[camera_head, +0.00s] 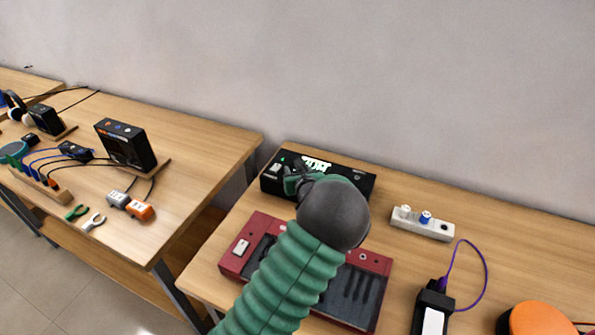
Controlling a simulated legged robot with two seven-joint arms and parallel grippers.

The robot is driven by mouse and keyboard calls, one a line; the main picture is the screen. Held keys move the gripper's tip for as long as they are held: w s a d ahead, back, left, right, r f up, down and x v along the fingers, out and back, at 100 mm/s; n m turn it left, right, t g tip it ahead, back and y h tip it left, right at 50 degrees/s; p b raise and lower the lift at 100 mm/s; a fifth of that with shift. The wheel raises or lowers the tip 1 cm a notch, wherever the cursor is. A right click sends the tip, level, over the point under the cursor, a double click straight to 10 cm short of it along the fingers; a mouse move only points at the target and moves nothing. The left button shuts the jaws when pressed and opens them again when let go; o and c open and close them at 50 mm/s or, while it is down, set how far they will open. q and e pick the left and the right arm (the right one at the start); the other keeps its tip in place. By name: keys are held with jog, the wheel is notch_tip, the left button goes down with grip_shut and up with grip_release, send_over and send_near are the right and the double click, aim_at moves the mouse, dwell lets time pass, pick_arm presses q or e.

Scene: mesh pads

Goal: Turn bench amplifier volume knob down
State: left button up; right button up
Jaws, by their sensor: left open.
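A black box with pale green lettering and a small green light (345,173), which looks like the bench amplifier, stands at the back of the near table against the wall. My left gripper (292,181) is at its front left part, with green fingers over or against it; I cannot tell whether they touch. It is open. The dark round wrist and ribbed green arm behind it cover much of the box's front, and I cannot make out the volume knob. My right gripper is out of view.
A red panel with dark slots (372,264) lies in front of the box, partly under my arm. A white strip with two knobs (423,224) lies to the right. A black device with a purple cable (434,300) and an orange disc (541,318) are nearer.

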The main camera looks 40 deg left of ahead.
pick_arm(q)
jog(key=p+v, duration=0.2)
jog(key=v, duration=1.4)
jog(key=shift+s+d, duration=0.2)
jog(key=shift+d, duration=0.05)
